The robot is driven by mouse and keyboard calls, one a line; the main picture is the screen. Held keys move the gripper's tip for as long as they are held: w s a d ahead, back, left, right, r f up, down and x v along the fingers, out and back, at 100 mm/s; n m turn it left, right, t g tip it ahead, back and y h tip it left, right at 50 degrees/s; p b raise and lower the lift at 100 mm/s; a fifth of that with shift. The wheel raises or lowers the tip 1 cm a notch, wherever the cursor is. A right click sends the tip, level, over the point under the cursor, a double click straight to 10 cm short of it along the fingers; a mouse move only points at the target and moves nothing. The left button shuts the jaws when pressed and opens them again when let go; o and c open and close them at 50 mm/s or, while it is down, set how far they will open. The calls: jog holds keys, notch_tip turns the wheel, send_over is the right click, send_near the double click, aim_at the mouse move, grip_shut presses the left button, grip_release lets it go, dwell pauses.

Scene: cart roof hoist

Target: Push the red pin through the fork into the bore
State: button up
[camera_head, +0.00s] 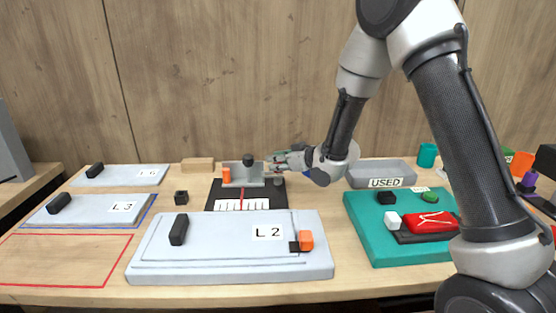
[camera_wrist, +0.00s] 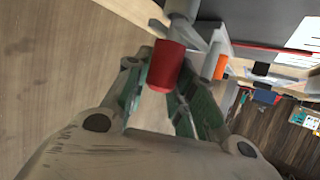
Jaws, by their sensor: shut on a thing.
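The red pin (camera_wrist: 166,65) shows in the wrist view between the green-padded fingers of my gripper (camera_wrist: 160,95), which is shut on it. In the head view my gripper (camera_head: 276,162) reaches in from the right, at the right side of a grey fixture (camera_head: 256,181) with upright plates. There the pin is too small to make out clearly. In the wrist view a light grey shaft and bracket (camera_wrist: 215,48) lie just beyond the pin. I cannot tell whether the pin touches the fork or has entered it. The bore is not visible.
An orange cylinder (camera_head: 226,174) and a black knob (camera_head: 248,160) are at the fixture. A white scale with a red pointer (camera_head: 241,197) lies in front. The large L2 panel (camera_head: 205,262) fills the near table. A grey USED tray (camera_head: 364,181) stands to the right.

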jog(key=shift+f, duration=0.15)
jog(key=o, duration=1.1)
jog(key=v, duration=0.7)
jog(key=shift+s+d, duration=0.25)
